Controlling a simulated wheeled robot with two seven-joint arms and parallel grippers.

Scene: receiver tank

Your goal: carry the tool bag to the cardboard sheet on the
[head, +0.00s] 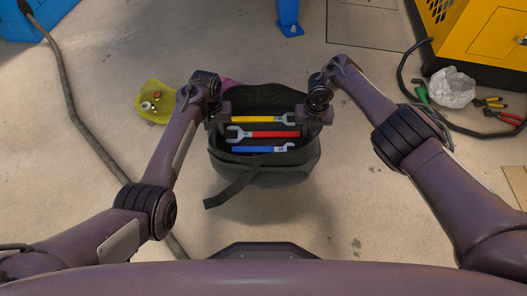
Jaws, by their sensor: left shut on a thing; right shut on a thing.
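The black tool bag (270,170) is open at the top, in the middle of the head view, with a strap hanging at its front left. Wrenches with yellow (256,119), red (272,134) and blue (262,149) handles lie across its opening. My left gripper (218,118) is shut on the bag's left side. My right gripper (318,114) is shut on its right side. I cannot tell whether the bag is clear of the floor. A tan, cardboard-like corner (517,184) shows at the right edge; most of it is out of view.
A yellow-green item (152,103) with small parts lies left of the bag. A dark hose (74,105) runs along the left floor. At right are a yellow machine (485,35), a black cable, crumpled clear plastic (452,88) and pliers (503,116). A blue post (289,15) stands behind.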

